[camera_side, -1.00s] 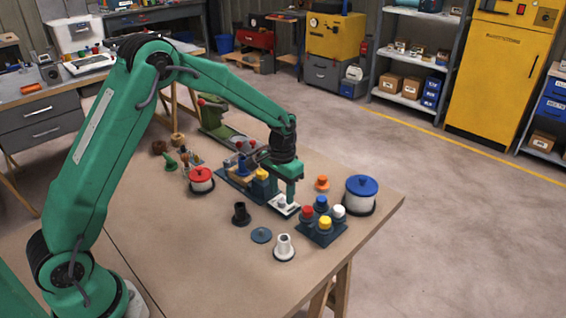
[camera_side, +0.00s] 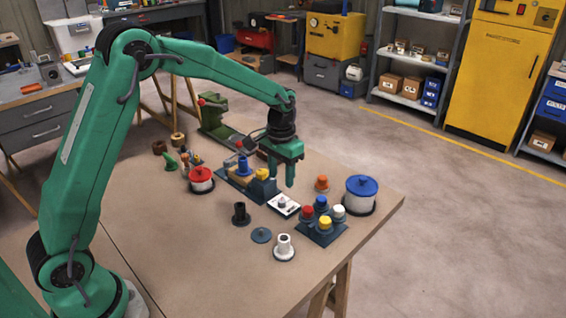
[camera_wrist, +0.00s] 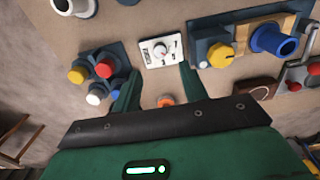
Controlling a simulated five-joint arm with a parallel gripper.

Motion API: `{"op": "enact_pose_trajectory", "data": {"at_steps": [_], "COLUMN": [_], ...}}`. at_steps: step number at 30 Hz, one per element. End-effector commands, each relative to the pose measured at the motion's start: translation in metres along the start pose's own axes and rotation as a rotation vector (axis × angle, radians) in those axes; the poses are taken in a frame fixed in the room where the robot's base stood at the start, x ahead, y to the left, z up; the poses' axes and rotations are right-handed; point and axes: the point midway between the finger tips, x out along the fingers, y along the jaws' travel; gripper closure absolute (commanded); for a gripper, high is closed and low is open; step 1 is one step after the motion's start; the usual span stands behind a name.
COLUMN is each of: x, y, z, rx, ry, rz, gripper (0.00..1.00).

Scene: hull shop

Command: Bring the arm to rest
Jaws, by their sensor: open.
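My gripper (camera_side: 283,178) is open and empty above the table. Its fingers point down, over a small white plate with a grey knob (camera_side: 284,205). In the wrist view the two fingers of my gripper (camera_wrist: 158,92) stand apart, and the white plate (camera_wrist: 160,50) lies beyond their tips, clear of them. An orange knob (camera_wrist: 166,101) shows between the fingers there.
On the table (camera_side: 190,270) stand a block with several coloured knobs (camera_side: 321,232), a blue-lidded canister (camera_side: 361,196), a red-lidded canister (camera_side: 201,180), a white flanged part (camera_side: 284,248) and a black one (camera_side: 240,214). The near left of the table is clear.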

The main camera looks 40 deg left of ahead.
Motion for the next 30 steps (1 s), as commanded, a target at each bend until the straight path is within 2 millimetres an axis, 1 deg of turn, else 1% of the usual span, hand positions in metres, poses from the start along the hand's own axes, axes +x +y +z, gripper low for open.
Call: {"op": "enact_pose_trajectory", "data": {"at_steps": [5,11,15,21,30], "x": [-0.019,-0.052,-0.076,-0.105,-0.137], "y": [0.0,-0.001,-0.002,-0.003,-0.004], "z": [0.009,0.031,0.052,0.083,0.134], "rx": [0.0,0.0,0.0,0.0,0.0], "ry": [0.026,0.074,0.113,0.169,0.254], "rz": [0.0,0.001,0.001,0.001,0.001], "gripper": [0.57,0.57,0.57,0.57,0.57]}}
